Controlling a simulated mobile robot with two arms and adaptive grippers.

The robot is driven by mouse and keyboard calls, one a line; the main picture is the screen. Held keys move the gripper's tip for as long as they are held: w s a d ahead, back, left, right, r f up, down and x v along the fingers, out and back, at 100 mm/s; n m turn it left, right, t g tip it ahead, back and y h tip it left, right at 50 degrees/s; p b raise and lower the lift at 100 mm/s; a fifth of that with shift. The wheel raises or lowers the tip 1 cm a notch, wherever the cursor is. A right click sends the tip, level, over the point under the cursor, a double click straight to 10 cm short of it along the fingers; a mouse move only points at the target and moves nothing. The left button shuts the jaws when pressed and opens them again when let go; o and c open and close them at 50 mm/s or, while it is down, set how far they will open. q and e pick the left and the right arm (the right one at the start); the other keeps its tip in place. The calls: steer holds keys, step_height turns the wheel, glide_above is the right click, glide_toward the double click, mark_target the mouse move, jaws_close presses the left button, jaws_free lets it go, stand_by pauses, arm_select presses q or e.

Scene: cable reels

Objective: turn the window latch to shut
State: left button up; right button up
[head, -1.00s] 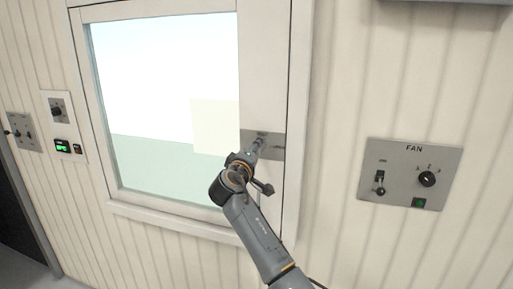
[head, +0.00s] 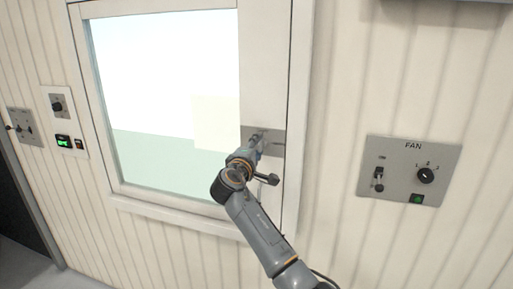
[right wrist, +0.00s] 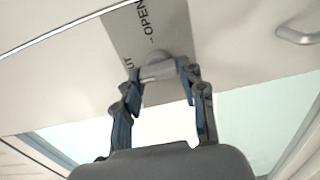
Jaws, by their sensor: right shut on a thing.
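The window latch sits on a grey plate (head: 277,143) on the right side of the window frame, mostly hidden by my arm in the head view. In the right wrist view the plate (right wrist: 130,35) reads "OPEN", with the end of another word, "UT", at its lower left. The grey latch handle (right wrist: 157,71) lies between my right fingertips. My right gripper (head: 257,144) is shut on it; it also shows in the right wrist view (right wrist: 157,80). The handle's exact angle is hard to tell. My left gripper is out of view.
The window glass (head: 165,90) is left of the latch. A FAN panel (head: 400,190) with switches and a knob is on the wall at right. Small control panels (head: 62,105) are at far left. A grey bar handle (right wrist: 300,33) shows in the right wrist view.

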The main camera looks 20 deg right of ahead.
steer(key=shift+d+r, duration=0.1)
steer(key=shift+r, duration=0.1)
steer(key=o, duration=1.2)
steer(key=shift+c, duration=0.2)
steer(key=shift+w+d+f, duration=0.1)
steer(key=shift+f, duration=0.05)
steer(key=v, duration=1.2)
